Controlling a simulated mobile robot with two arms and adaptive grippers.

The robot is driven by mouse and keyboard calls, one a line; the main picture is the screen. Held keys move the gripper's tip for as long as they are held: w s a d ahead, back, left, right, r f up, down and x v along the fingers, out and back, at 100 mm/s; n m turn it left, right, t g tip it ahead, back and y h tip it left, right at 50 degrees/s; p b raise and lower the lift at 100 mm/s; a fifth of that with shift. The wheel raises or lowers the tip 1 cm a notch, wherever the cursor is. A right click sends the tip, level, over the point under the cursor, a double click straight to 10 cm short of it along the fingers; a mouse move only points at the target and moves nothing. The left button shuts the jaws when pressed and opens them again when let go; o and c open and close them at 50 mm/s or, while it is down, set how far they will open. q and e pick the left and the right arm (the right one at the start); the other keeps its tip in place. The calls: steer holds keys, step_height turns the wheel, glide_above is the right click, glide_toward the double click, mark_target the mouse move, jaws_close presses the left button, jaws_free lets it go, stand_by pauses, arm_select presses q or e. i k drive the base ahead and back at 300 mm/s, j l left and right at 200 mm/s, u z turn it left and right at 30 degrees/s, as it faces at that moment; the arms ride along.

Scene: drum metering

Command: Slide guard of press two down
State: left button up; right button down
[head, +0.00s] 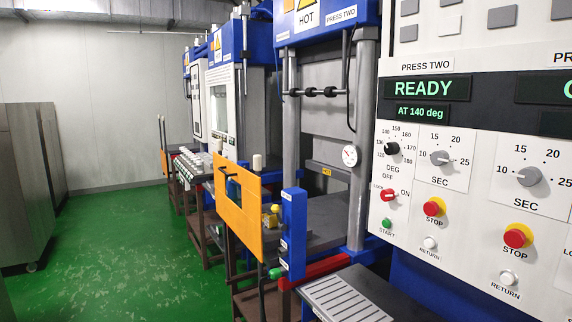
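Press two (341,17) is a tall blue and grey press right of centre, with a "HOT" sign and a "PRESS TWO" label at its top. Its front opening shows grey columns and a grey bed. A horizontal bar with black grips (320,92) spans the upper opening. An orange panel (240,215) with a dark handle stands upright at the left of the bed. I cannot tell for sure which of these is the slide guard. The control panel (433,66) for press two reads "READY" and "AT 140 deg". Neither gripper is in view.
A slatted grey shelf (345,298) stands low in front of the press. A blue post (293,232) with a green button stands beside the orange panel. More presses stand behind. Grey cabinets (35,170) are at left. The green floor (125,245) between is clear.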

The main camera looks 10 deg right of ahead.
mark_target(247, 223)
steer(key=i+j+z, duration=0.1)
steer(key=i, duration=0.5)
steer(key=i+j+z, duration=0.1)
steer(key=i, duration=0.5)
